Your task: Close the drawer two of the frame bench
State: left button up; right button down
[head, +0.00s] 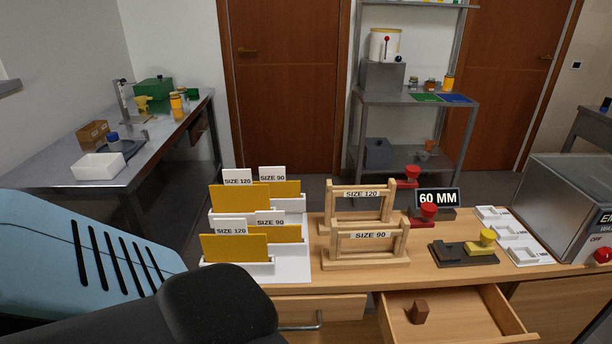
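The wooden frame bench (330,280) spans the lower right of the head view. A drawer (470,305) on its right side is pulled out towards me, and a small brown block (419,311) lies inside. Its front and handle are cut off by the bottom edge. To its left, another drawer (290,311) with a metal handle (318,321) looks shut. No drawer number is readable. Neither of my grippers is in view.
On the bench stand yellow sheets (240,197) in white racks, wooden frames (366,245), a black-and-yellow fixture (465,250), white trays (515,235) and a grey machine (570,205). A metal table (60,168) is at left, shelving (415,110) behind.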

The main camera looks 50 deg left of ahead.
aim_at(477, 314)
jog(key=i+u, duration=0.2)
jog(key=u, duration=1.55)
jog(key=l+z, duration=0.2)
jog(key=z, duration=0.15)
jog(key=k+l+z, duration=0.1)
jog(key=l+z, duration=0.35)
jog(key=z, duration=0.2)
